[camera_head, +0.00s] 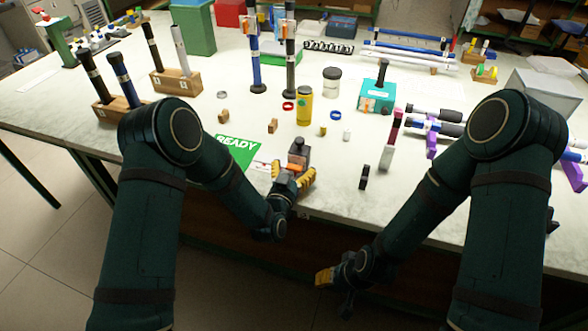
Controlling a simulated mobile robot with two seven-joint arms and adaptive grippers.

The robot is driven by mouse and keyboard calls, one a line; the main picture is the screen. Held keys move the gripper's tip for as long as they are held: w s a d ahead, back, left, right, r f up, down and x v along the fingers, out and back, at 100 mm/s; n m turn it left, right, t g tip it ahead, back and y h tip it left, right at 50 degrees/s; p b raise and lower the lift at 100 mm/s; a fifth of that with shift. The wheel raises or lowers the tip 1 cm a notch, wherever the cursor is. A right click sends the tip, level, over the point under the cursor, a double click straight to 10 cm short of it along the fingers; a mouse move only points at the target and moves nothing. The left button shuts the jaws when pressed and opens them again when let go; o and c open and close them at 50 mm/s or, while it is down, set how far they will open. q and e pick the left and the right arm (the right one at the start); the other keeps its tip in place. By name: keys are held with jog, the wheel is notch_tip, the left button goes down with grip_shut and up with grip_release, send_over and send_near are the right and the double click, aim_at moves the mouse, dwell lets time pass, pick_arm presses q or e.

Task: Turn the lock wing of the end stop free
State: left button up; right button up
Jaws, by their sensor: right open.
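My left gripper (292,177) is at the front edge of the table, its yellow fingertips apart on either side of the lower part of a small dark block with orange parts (298,149). This block may be the end stop; I cannot make out its lock wing or whether the fingers touch it. My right gripper (326,278) hangs lower, in front of the table and below its top. It is open and well apart from the block, with one yellow fingertip showing clearly.
A green READY card (237,150) lies left of the block. A small black upright piece (364,177) and a white-and-red upright piece (388,150) stand to the right. A yellow cylinder (304,106) and a teal box (377,97) are behind. Wooden racks with rods (118,109) stand at left.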

pick_arm(q)
jog(key=shift+s, duration=0.15)
jog(key=v, duration=1.1)
jog(key=shift+s, duration=0.35)
jog(key=shift+a, duration=0.2)
jog(key=s+a+f+n+g+y, duration=0.1)
jog(key=s+a+f+n+g, duration=0.1)
jog(key=s+f+g, duration=0.5)
jog(key=s+a+f+n+g, duration=0.3)
jog(key=s+a+f+g, duration=0.1)
jog(key=s+f+g, duration=0.3)
jog(key=shift+s+a+f+g+y, duration=0.25)
jog(key=shift+s+g+y, duration=0.15)
jog(key=shift+g, duration=0.3)
